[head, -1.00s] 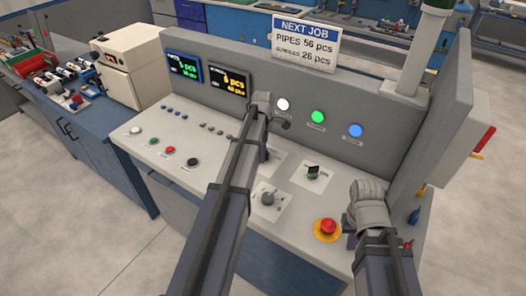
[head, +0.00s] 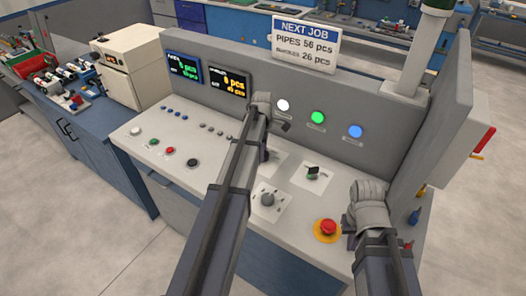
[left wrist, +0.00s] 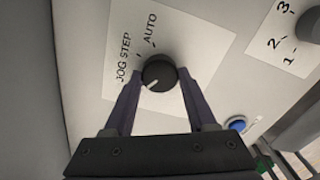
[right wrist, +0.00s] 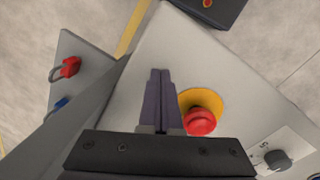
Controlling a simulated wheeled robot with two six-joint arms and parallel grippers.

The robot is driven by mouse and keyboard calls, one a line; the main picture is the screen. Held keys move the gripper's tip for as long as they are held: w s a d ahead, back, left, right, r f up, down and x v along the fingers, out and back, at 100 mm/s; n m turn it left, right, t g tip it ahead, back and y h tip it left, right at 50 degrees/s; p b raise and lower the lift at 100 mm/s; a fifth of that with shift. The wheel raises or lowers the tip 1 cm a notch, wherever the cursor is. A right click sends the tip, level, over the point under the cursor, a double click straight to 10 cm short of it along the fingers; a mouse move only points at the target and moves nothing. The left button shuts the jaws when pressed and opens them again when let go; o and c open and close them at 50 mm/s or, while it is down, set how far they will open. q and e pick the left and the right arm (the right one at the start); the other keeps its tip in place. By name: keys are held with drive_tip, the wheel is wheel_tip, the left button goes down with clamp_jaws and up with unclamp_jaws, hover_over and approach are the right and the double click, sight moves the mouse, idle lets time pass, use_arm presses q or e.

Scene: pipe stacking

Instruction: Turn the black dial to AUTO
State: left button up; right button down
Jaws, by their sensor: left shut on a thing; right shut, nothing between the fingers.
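The black dial (left wrist: 159,72) sits on a white plate marked JOG, STEP and AUTO in the left wrist view. Its white mark points to the lower left, on the JOG side and away from the AUTO label (left wrist: 150,28). My left gripper (left wrist: 160,80) is shut on the dial, with one purple finger on each side. In the head view, my left gripper (head: 264,153) reaches down to the console top and its arm hides the dial. My right gripper (right wrist: 160,72) is shut and empty, beside the red emergency-stop button (right wrist: 200,121) and apart from the dial.
The emergency stop (head: 328,228) is at the right front. Lit displays and lamps are on the upright back panel (head: 262,90).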

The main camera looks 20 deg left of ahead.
use_arm(q)
drive_tip(key=m, duration=1.7)
drive_tip(key=shift+m, duration=0.4)
drive_tip(key=m, duration=0.5)
drive_tip(key=shift+d+m, duration=0.1)
drive_tip(key=shift+m, duration=0.2)
drive_tip(key=o, duration=1.4)
